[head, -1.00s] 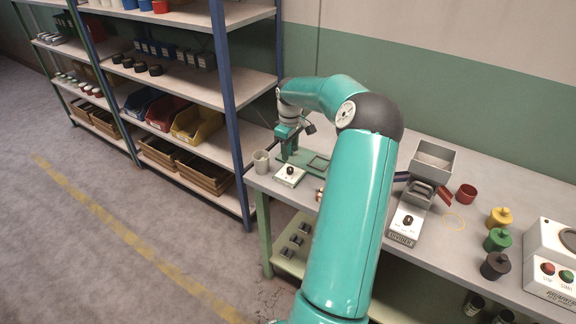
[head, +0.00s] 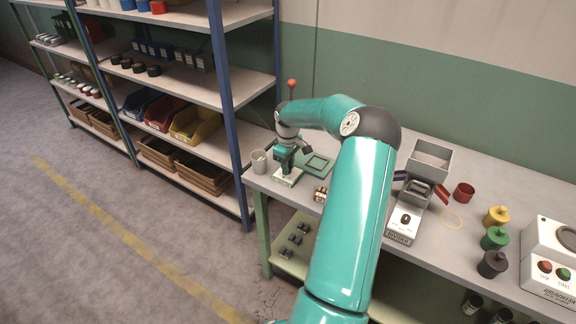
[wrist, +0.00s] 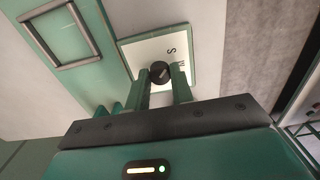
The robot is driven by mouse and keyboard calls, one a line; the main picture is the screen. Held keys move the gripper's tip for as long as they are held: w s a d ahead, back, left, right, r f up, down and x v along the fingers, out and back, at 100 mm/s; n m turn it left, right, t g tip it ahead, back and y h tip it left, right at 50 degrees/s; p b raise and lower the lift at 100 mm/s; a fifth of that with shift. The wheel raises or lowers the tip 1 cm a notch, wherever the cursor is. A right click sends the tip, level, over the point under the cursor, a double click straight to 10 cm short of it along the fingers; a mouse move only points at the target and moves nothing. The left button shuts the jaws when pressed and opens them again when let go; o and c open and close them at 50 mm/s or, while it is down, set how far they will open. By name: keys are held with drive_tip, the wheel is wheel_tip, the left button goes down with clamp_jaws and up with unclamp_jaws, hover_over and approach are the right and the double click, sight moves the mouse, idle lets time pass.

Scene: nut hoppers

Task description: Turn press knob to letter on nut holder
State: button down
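The press knob (wrist: 160,72) is small, dark and round. It sits on a white plate (wrist: 150,50) with letters; an S shows and another mark is partly covered, and nut holder lettering is not readable. My gripper (wrist: 161,75) has one finger on each side of the knob, with the tips close to it. I cannot tell whether both fingers touch it. In the head view my gripper (head: 284,168) is down over the front of the green press (head: 318,164) and hides the knob.
To the right are a hopper (head: 430,160), a red cup (head: 464,193) and coloured knobbed pieces (head: 495,238). A shelf rack (head: 230,90) stands left.

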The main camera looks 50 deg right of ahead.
drive_tip(key=shift+m, duration=0.3)
drive_tip(key=m, duration=0.3)
drive_tip(key=shift+r+m, duration=0.1)
drive_tip(key=shift+m, duration=2.5)
drive_tip(key=c, duration=1.2)
unclamp_jaws()
